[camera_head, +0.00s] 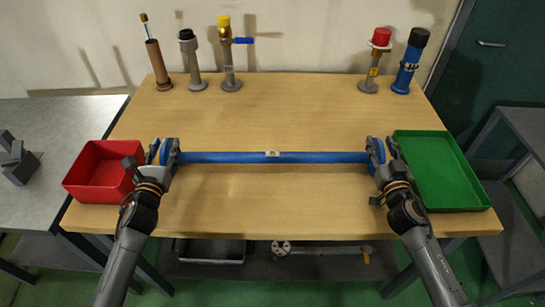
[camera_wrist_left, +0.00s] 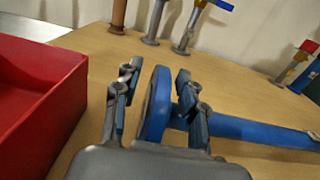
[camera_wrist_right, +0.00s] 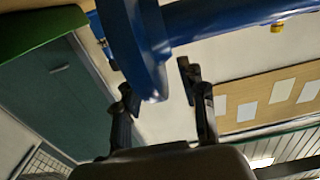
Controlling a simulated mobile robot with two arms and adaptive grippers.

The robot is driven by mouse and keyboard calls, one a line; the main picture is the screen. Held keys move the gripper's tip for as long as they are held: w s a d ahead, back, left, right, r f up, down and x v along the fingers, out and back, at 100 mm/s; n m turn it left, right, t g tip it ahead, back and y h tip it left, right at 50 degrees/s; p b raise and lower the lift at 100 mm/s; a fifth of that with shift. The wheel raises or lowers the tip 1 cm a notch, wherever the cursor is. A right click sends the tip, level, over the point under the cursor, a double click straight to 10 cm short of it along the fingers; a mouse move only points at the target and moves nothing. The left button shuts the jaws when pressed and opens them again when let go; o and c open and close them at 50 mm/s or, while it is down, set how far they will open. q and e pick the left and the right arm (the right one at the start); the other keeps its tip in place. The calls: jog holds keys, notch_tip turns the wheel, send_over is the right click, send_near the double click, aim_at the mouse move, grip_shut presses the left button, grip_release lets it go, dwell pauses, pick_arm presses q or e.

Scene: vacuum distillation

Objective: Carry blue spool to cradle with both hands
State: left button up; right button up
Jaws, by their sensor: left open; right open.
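The blue spool (camera_head: 320,157), a long bar with a round flange at each end, lies crosswise over the wooden table. My left gripper (camera_head: 164,152) is open, with its fingers on either side of the left flange; the left wrist view shows this flange (camera_wrist_left: 155,105) between the fingertips (camera_wrist_left: 157,82). My right gripper (camera_head: 382,150) is open at the right flange; the right wrist view shows that flange (camera_wrist_right: 148,50) between its fingers (camera_wrist_right: 157,82). I cannot tell whether any finger touches the spool. I cannot make out a cradle.
A red bin (camera_head: 98,172) stands at the table's left and a green tray (camera_head: 440,170) at its right, both close to my grippers. Several upright pipe fittings stand along the back, including a yellow-capped one (camera_head: 229,70). The middle of the table (camera_head: 275,105) is clear.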

pick_arm(q)
jog(key=shift+w, duration=0.15)
pick_arm(e)
jog(key=shift+w, duration=0.15)
pick_arm(q)
grip_shut()
pick_arm(e)
grip_shut()
pick_arm(q)
jog(key=shift+r, duration=0.35)
pick_arm(e)
jog(key=shift+r, duration=0.3)
pick_arm(q)
jog(key=shift+w, duration=0.15)
pick_arm(e)
jog(key=shift+w, duration=0.15)
